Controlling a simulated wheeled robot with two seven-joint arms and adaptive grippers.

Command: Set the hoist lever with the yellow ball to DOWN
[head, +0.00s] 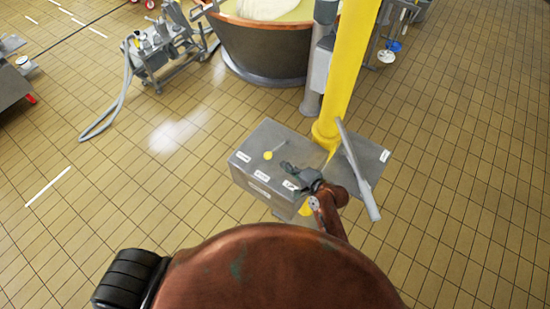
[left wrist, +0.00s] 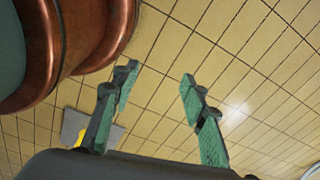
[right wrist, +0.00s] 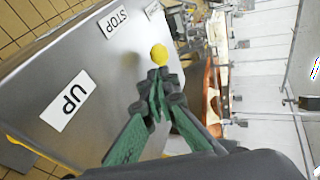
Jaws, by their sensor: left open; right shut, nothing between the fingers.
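The yellow ball (head: 268,155) of the hoist lever stands over the top of a grey control box (head: 275,140); its rod is hidden. In the right wrist view the ball (right wrist: 159,54) is just past my fingertips, roughly level with the STOP label (right wrist: 113,22) or a little beyond it. The UP label (right wrist: 65,100) is nearer my wrist; a third label (right wrist: 152,8) at the top edge is unreadable. My right gripper (head: 286,167) is shut and empty, its tips (right wrist: 156,75) close against the ball; contact is unclear. My left gripper (left wrist: 159,75) is open and empty above the floor.
A yellow post (head: 347,70) rises behind the box, and a grey bar (head: 358,170) slants over its right side. A copper vat (head: 265,45) stands at the back. A wheeled pump with a hose (head: 155,45) is at upper left. Tiled floor left of the box is clear.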

